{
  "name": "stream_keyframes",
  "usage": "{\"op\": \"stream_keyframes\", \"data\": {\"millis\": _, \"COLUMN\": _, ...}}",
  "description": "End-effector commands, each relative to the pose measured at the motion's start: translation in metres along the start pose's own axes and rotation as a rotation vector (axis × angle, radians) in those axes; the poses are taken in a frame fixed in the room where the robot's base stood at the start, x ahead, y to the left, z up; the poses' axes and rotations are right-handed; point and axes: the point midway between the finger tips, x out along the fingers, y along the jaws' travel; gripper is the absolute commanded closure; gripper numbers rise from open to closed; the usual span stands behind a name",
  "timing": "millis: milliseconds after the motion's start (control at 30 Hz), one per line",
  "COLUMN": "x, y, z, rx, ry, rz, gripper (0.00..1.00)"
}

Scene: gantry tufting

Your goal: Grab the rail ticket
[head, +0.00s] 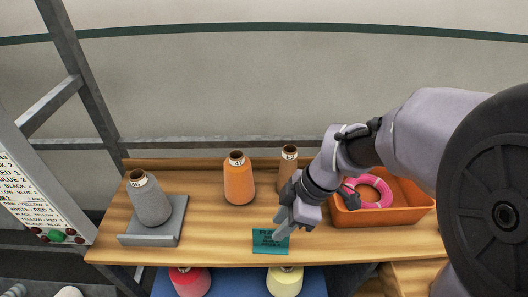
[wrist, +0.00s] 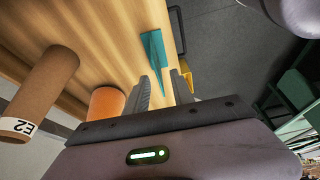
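The rail ticket appears as a teal card with dark print (head: 268,246) at the front edge of the wooden shelf in the head view. The print is too small to read. In the wrist view the teal card (wrist: 152,46) lies ahead of the fingertips, its narrow end pointing between them. My gripper (head: 279,227) is just above the card's upper right part in the head view and covers a little of it. In the wrist view my gripper (wrist: 161,80) is open, with a clear gap between the fingers. I cannot tell whether a finger touches the card.
On the wooden shelf (head: 215,222) stand a grey cone (head: 149,203) on a grey stand (head: 160,238), an orange cone (head: 239,182) and a brown cone (head: 287,169). An orange bin (head: 400,212) with a pink ring (head: 378,185) is at right. Red (head: 189,281) and yellow cones (head: 285,281) sit below.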

Motion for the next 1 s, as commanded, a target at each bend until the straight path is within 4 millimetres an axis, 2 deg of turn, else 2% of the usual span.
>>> {"op": "stream_keyframes", "data": {"millis": 33, "x": 0.015, "y": -0.001, "z": 0.001, "rx": -0.001, "ry": -0.001, "rz": -0.003, "gripper": 0.71}}
{"op": "stream_keyframes", "data": {"millis": 233, "x": 0.04, "y": 0.0, "z": 0.0, "rx": -0.001, "ry": -0.001, "rz": -0.002, "gripper": 0.71}}
{"op": "stream_keyframes", "data": {"millis": 400, "x": 0.075, "y": 0.003, "z": 0.0, "rx": -0.001, "ry": -0.002, "rz": -0.002, "gripper": 0.71}}
{"op": "stream_keyframes", "data": {"millis": 467, "x": 0.083, "y": 0.003, "z": 0.0, "rx": 0.001, "ry": -0.002, "rz": -0.002, "gripper": 0.71}}
{"op": "stream_keyframes", "data": {"millis": 700, "x": 0.085, "y": 0.004, "z": -0.001, "rx": 0.001, "ry": -0.001, "rz": 0.002, "gripper": 0.71}}
{"op": "stream_keyframes", "data": {"millis": 733, "x": 0.085, "y": 0.004, "z": -0.001, "rx": 0.001, "ry": -0.002, "rz": 0.001, "gripper": 0.73}}
{"op": "stream_keyframes", "data": {"millis": 867, "x": 0.085, "y": 0.004, "z": -0.001, "rx": 0.001, "ry": -0.002, "rz": 0.002, "gripper": 0.98}}
{"op": "stream_keyframes", "data": {"millis": 1000, "x": 0.085, "y": 0.004, "z": -0.001, "rx": 0.001, "ry": -0.002, "rz": 0.001, "gripper": 1.0}}
